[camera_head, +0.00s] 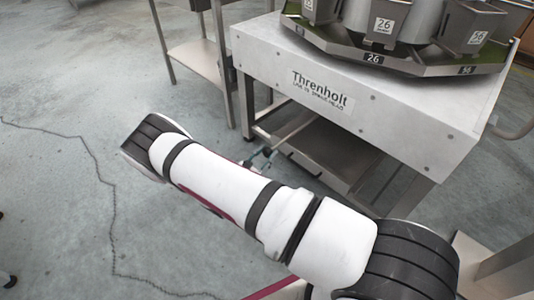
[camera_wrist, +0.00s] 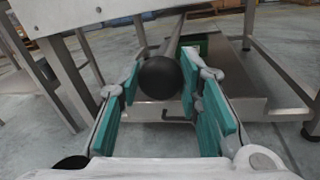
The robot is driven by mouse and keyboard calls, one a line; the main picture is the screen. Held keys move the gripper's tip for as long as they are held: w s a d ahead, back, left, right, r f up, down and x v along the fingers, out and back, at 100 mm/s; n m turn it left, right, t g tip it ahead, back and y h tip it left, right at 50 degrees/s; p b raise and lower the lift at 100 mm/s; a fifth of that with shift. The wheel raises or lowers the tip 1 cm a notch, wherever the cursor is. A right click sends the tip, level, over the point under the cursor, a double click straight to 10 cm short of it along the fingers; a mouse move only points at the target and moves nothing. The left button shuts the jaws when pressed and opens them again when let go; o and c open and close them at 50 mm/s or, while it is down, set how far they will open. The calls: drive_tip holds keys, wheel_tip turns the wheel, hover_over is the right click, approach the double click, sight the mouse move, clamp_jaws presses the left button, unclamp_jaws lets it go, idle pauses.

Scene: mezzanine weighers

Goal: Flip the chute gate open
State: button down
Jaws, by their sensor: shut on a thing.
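A lever, a grey rod (camera_wrist: 174,40) with a round black knob (camera_wrist: 160,78), points toward me in the wrist view. My gripper (camera_wrist: 161,85) has its teal-padded fingers on both sides of the knob and is shut on it. In the head view my gripper (camera_head: 261,157) is small and partly hidden behind my arm, under the front of the Threnholt machine (camera_head: 390,110). A flat metal panel (camera_wrist: 240,109) lies behind and below the knob. I cannot tell whether this panel is the chute gate.
Metal buckets (camera_head: 383,20) stand on the machine's top. Machine legs (camera_head: 247,105) and a lower shelf (camera_head: 322,160) surround the space under it. A metal table (camera_head: 195,55) stands at the back left.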

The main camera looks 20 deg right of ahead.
drive_tip(key=c, duration=1.2)
unclamp_jaws()
drive_tip(key=shift+s+a, duration=0.15)
drive_tip(key=shift+a, duration=0.15)
drive_tip(key=shift+o, duration=0.2)
drive_tip(key=v, duration=1.2)
drive_tip(key=shift+f, duration=0.1)
